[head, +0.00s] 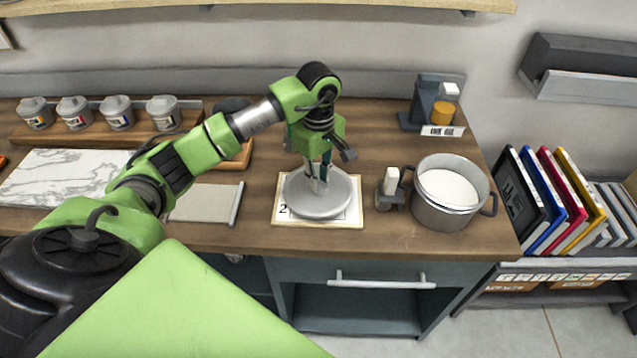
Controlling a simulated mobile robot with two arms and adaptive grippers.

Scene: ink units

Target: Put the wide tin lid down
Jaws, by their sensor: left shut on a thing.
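The wide tin lid (318,205) is a round grey disc at the middle of the worktop, over a pale square board (283,221) marked with a "2". My left gripper (318,184) points straight down and is shut on the lid near its centre. Whether the lid touches the board or hangs just above it I cannot tell. The lid covers most of the board. My right gripper is not in the view.
A metal pot (447,212) with white contents stands right of the board, with a small grey device (390,188) between. Several lidded tins (118,112) stand at the back left. A marble slab (65,178) lies at left.

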